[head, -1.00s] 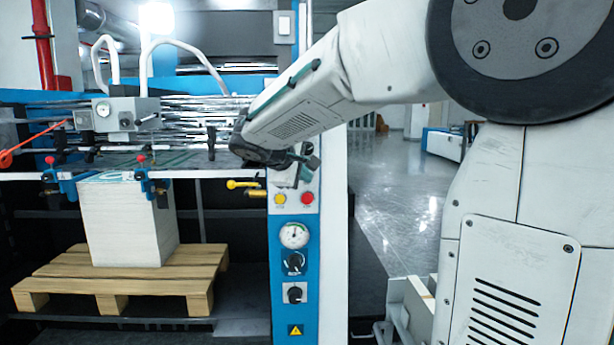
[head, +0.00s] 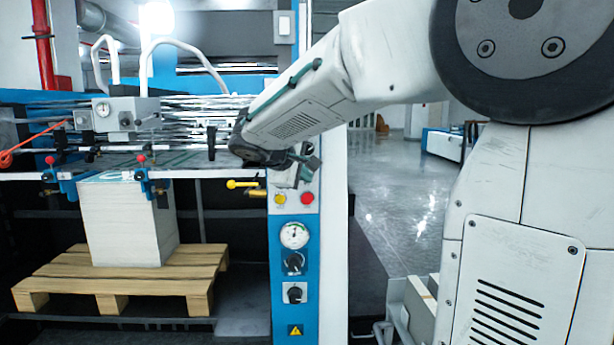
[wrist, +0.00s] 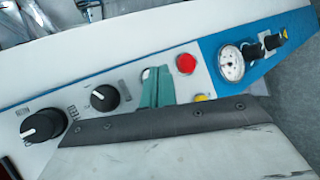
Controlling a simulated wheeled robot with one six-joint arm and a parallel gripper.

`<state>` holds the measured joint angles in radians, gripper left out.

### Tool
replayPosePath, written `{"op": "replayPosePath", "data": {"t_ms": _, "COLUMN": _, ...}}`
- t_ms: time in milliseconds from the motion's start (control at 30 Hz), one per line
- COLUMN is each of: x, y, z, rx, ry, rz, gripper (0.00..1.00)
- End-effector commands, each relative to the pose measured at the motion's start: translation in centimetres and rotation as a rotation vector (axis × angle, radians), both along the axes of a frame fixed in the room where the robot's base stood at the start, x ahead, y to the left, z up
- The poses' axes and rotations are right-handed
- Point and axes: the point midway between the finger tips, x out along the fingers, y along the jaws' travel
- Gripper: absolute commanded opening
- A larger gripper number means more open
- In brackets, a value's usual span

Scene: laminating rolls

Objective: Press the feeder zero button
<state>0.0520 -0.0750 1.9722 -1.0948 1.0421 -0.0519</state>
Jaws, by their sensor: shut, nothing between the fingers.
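The control panel (head: 311,225) is on the blue-and-white machine post. It has a yellow button (head: 279,199) and a red button (head: 307,198) side by side. In the wrist view the red button (wrist: 186,63) is just right of my gripper, and the yellow button (wrist: 201,97) is partly covered by my wrist. The labels are too small to read, so I cannot tell which button is feeder zero. My gripper (wrist: 157,72) has its teal fingers together, empty, over the panel. In the head view my gripper (head: 305,161) is just above the two buttons; contact cannot be told.
Below the buttons are a gauge (head: 294,236), a black knob (head: 294,263) and a second black knob (head: 295,293). A yellow lever (head: 240,184) sticks out left of the panel. A paper stack (head: 122,222) stands on a wooden pallet (head: 120,288). Open floor lies right of the post.

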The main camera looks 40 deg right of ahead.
Motion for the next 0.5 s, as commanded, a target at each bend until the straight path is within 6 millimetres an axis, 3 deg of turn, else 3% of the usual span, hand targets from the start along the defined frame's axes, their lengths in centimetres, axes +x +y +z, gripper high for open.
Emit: {"op": "replayPosePath", "data": {"t_ms": 500, "x": -0.78, "y": 0.53, "z": 0.0, "rx": 0.0, "ry": 0.0, "rz": 0.0, "gripper": 0.0}}
